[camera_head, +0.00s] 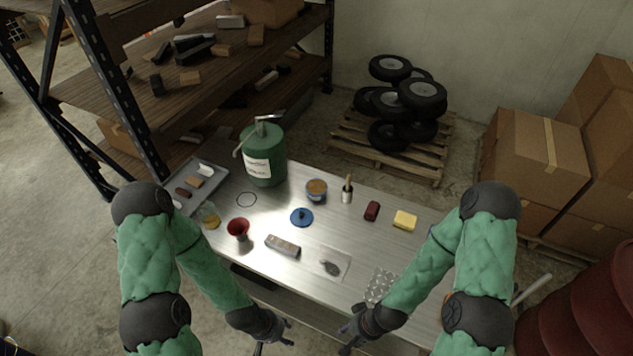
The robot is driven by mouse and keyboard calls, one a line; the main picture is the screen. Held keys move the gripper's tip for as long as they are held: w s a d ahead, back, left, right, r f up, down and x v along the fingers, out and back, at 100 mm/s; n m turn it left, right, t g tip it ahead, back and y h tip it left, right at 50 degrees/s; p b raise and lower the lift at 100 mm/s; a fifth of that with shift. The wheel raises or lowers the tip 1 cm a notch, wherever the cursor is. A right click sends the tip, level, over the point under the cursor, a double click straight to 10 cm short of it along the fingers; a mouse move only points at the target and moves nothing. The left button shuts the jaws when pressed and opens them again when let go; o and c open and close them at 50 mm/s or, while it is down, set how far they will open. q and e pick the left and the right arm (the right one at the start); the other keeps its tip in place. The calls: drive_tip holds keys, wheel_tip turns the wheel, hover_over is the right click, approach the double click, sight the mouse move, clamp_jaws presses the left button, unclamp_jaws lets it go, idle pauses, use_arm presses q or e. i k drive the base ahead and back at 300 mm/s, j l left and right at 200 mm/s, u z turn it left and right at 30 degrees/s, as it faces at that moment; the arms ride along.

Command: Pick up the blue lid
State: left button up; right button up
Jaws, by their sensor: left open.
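The blue lid (301,217) is a small round disc with a dark knob. It lies flat on the metal table (330,225), near its middle, just in front of an open tin (316,188) with brown contents. My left gripper (284,338) is open and empty at the table's front side, well short of the lid. My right gripper (346,338) is also near the front side, apart from the lid; its fingers are small and dark, and their opening is unclear.
A red cup (238,228) and a grey block (283,245) stand near the lid. A green pump canister (262,155), a brush (347,190), a dark red block (371,211) and a yellow sponge (404,220) are also on the table. A tray (213,178) lies at the left end.

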sight(301, 218)
drive_tip(key=i, duration=1.2)
drive_tip(key=k+j+u, duration=0.15)
